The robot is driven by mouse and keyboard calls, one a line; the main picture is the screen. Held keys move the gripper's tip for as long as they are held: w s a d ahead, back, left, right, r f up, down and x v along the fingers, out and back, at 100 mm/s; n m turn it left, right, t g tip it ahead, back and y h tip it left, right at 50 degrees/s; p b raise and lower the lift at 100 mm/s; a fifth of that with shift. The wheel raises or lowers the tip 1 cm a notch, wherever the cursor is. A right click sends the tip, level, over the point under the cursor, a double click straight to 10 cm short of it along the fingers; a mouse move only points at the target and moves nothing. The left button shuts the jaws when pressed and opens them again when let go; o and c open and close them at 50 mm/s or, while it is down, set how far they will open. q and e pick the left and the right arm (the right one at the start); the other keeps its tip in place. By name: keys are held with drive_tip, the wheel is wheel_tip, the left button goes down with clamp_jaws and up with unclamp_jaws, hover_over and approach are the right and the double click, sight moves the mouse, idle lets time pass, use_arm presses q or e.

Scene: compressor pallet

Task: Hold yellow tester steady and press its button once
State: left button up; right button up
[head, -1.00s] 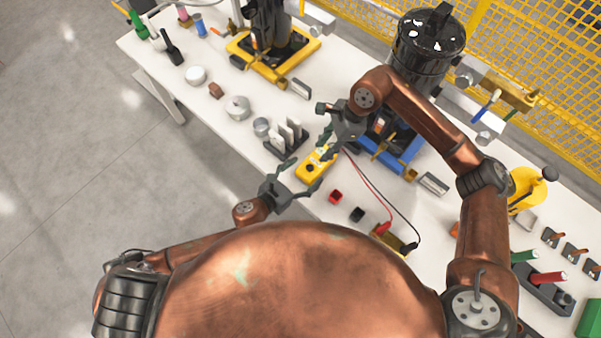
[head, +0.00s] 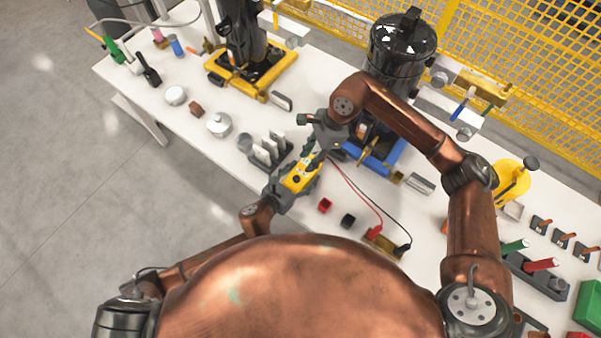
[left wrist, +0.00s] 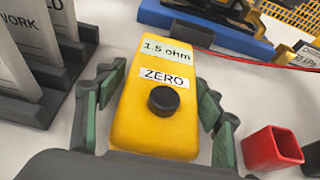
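The yellow tester (head: 301,181) lies on the white table in the head view. In the left wrist view the tester (left wrist: 152,118) has a round black button (left wrist: 164,99), a "ZERO" label and a "1.5 ohm" display. My left gripper (head: 294,178) is around it, one finger along each long side. In the left wrist view its green-padded fingers (left wrist: 160,98) look spread, with narrow gaps to the tester; contact is not clear. My right gripper (head: 317,158) is above the tester's far end, fingers pointing down. Whether its fingertips are together cannot be made out.
A dark rack with upright cards (head: 264,151) stands close left of the tester. A red cup (head: 325,205) and a black cup (head: 347,220) stand to its right. Red and black leads run to probes (head: 376,233). A blue-framed compressor (head: 372,160) stands behind.

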use_arm(q)
drive_tip(key=c, duration=1.1)
drive_tip(key=shift+c, duration=0.3)
use_arm(e)
clamp_jaws()
idle(0.6)
